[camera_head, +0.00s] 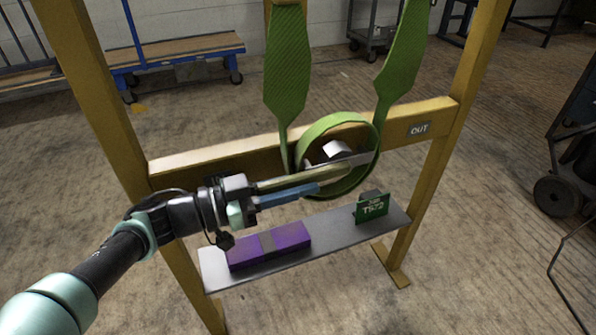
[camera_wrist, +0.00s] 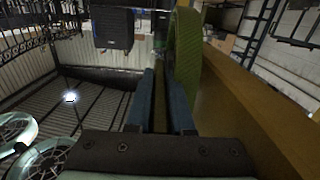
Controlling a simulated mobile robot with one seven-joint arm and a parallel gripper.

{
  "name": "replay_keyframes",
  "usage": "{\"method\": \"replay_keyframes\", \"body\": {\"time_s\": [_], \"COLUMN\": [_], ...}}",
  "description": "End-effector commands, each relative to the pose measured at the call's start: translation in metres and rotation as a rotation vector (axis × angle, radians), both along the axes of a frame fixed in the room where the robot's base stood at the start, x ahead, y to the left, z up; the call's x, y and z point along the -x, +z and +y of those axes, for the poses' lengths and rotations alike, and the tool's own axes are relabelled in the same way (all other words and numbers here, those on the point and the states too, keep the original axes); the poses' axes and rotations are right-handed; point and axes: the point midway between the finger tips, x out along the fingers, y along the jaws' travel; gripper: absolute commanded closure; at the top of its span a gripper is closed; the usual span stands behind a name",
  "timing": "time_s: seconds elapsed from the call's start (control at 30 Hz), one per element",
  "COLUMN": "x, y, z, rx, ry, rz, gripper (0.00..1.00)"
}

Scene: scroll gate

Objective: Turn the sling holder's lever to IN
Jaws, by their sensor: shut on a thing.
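The sling holder shows in the head view as a green ring (camera_head: 335,122) on the yellow crossbeam (camera_head: 215,160), with green straps (camera_head: 288,62) rising from it. A grey bar (camera_head: 356,160), which looks like the lever, crosses the ring's lower part. My gripper (camera_head: 330,180) reaches in from the left, with its long fingers at the ring, and is shut on what appears to be this lever. In the wrist view the blue fingers (camera_wrist: 162,85) have a narrow dark piece between them, beside the green band (camera_wrist: 185,65). An OUT label (camera_head: 419,128) is on the beam's right; no IN label is readable.
A grey shelf (camera_head: 338,234) below the beam carries a purple box (camera_head: 270,246) and a green sign (camera_head: 372,208). Yellow posts stand left (camera_head: 105,110) and right (camera_head: 455,120). A blue cart (camera_head: 180,55) is behind. The floor in front looks clear.

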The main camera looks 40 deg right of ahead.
Motion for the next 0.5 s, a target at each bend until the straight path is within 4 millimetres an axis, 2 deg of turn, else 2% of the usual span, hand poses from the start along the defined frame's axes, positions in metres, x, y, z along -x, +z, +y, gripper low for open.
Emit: {"method": "replay_keyframes", "body": {"time_s": [0.27,0.3,0.43,0.5], "x": [0.0004,0.0004,0.0002,0.0001], "y": [0.0028,0.0029,0.0023,0.0019], "z": [-0.0026,-0.0026,-0.002,-0.0017], "rx": [0.004,0.004,0.003,0.003], "ry": [-0.001,-0.001,-0.001,-0.001], "rz": [0.0,0.0,0.0,0.0], "gripper": [1.0,0.73,0.5,0.5]}}
